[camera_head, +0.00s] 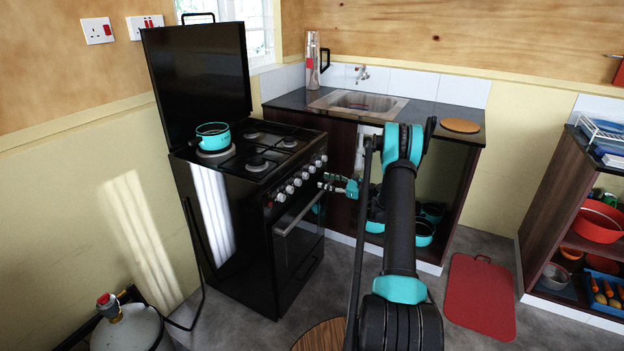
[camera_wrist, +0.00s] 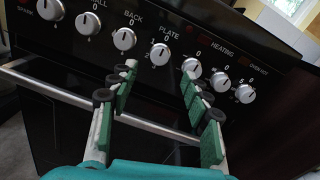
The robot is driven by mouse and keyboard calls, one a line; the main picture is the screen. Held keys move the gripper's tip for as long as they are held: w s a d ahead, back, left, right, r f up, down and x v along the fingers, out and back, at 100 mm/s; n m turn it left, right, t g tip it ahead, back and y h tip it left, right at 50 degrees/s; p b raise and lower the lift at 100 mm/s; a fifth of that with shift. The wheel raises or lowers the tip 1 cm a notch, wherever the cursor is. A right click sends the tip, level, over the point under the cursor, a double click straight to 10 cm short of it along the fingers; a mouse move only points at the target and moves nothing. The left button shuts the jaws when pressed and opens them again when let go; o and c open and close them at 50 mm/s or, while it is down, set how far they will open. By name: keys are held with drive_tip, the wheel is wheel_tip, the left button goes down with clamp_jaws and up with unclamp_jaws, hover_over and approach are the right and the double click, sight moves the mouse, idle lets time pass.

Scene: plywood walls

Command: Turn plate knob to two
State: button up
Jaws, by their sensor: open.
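The black stove (camera_head: 262,225) has a front panel with a row of silver knobs. In the wrist view the plate knob (camera_wrist: 160,54) sits under the word PLATE, with small numbers on its left side. Its pointer is too small to read surely. My gripper (camera_wrist: 158,78) is open and empty, with green-padded fingers spread on both sides of the space just below the plate knob. The fingertips appear apart from it. In the head view my gripper (camera_head: 336,184) is just right of the knob row, and which knob is the plate one cannot be told there.
An oven handle bar (camera_wrist: 100,100) runs below the knobs, behind my fingers in the wrist view. A neighbouring knob (camera_wrist: 191,68) is close to the right fingertip. A turquoise pot (camera_head: 212,136) stands on the hob. A sink counter (camera_head: 420,112) stands right of the stove.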

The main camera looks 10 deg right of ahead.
sight(308, 176)
drive_tip(key=x, duration=0.7)
drive_tip(key=shift+w+a, duration=0.1)
drive_tip(key=shift+a, duration=0.05)
clamp_jaws()
